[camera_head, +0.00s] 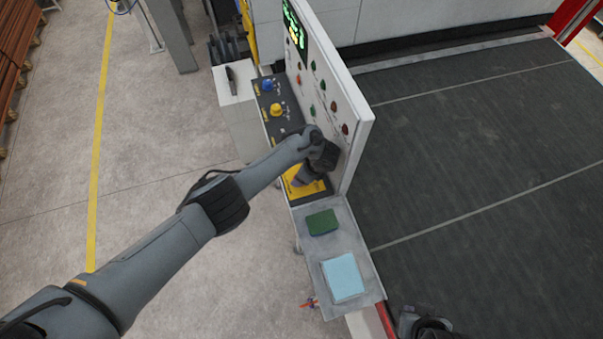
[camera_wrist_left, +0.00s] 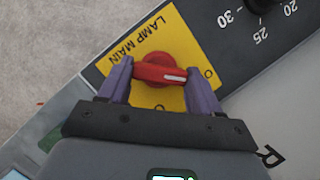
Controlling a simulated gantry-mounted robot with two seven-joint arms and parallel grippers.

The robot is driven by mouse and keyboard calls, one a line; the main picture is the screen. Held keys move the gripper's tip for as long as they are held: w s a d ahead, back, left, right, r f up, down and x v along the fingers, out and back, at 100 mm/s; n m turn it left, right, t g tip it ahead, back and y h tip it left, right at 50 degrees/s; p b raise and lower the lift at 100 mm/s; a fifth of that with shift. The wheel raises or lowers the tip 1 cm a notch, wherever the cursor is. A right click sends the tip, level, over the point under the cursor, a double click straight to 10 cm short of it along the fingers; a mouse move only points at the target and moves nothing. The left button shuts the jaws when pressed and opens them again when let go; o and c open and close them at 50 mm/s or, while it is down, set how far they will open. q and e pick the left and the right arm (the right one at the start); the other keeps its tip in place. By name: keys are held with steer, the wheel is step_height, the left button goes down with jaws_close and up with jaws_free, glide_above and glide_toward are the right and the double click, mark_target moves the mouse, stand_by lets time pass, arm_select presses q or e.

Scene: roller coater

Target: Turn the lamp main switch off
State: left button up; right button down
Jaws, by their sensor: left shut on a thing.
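The lamp main switch is a red rotary handle (camera_wrist_left: 160,70) on a yellow plate (camera_wrist_left: 150,42) printed "LAMP MAIN". The lettering appears turned nearly upside down in the left wrist view. The handle lies nearly level there, its white mark at the right end, close to a printed symbol. My left gripper (camera_wrist_left: 159,74) has one purple finger at each end of the handle and is shut on it. In the head view the yellow plate (camera_head: 299,189) shows at the console's near end, and my left gripper (camera_head: 313,176) partly covers the plate and hides the handle.
The upright panel (camera_head: 341,98) with buttons and lights stands just right of my left gripper. A yellow knob (camera_head: 276,109) and a blue knob (camera_head: 267,85) sit farther along the console. A grey shelf (camera_head: 367,257) nearer me holds a green pad (camera_head: 322,222) and a light blue block (camera_head: 343,277).

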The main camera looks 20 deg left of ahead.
stand_by(0.6)
arm_select(q)
steer(key=o, duration=1.1)
steer(key=shift+c, duration=0.2)
